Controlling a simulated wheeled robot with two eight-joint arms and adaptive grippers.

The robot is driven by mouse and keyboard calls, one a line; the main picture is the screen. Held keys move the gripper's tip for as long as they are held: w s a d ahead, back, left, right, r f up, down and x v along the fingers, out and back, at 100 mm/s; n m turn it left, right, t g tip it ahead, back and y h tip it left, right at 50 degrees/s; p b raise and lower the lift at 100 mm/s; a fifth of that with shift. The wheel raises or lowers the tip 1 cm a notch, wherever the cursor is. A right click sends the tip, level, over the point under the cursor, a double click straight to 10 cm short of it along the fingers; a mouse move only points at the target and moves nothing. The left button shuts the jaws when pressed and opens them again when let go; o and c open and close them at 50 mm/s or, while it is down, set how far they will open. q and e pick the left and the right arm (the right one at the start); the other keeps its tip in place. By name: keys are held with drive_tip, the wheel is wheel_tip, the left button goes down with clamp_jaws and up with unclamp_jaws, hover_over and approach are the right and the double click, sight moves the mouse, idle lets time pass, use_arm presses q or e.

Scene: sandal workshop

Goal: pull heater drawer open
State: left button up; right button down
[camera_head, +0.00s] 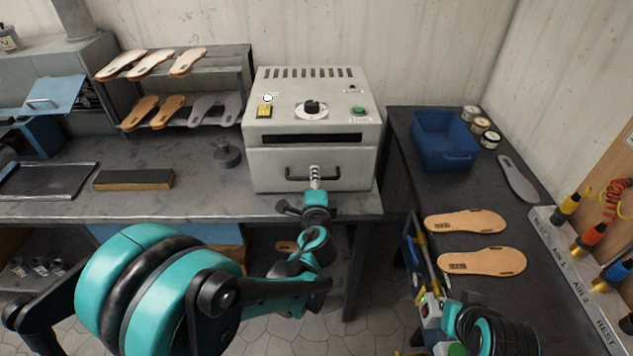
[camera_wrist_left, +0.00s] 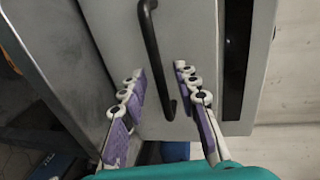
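The heater (camera_head: 312,125) is a pale box on the bench, with a dial and a dark slot above its drawer (camera_head: 270,168). The drawer front sits flush with the body and looks shut. Its dark bar handle (camera_head: 296,178) runs across the front and also shows in the left wrist view (camera_wrist_left: 152,38). My left gripper (camera_head: 315,172) is at the handle. In the left wrist view its fingers (camera_wrist_left: 160,72) are apart, one on each side of the bar, with gaps showing. My right arm is at the lower right; its fingers cannot be made out.
A shoe rack (camera_head: 185,90) and a dark block (camera_head: 134,180) stand left of the heater. The right-hand table holds a blue bin (camera_head: 443,140), tan soles (camera_head: 466,222) and small jars (camera_head: 481,125). The floor before the heater is partly hidden by my left arm.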

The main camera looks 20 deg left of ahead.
use_arm(q)
drive_tip(key=shift+w+a+f, duration=0.15)
drive_tip(key=shift+w+a, duration=0.1)
drive_tip(key=shift+w, duration=0.3)
clamp_jaws()
drive_tip(key=shift+s, duration=0.1)
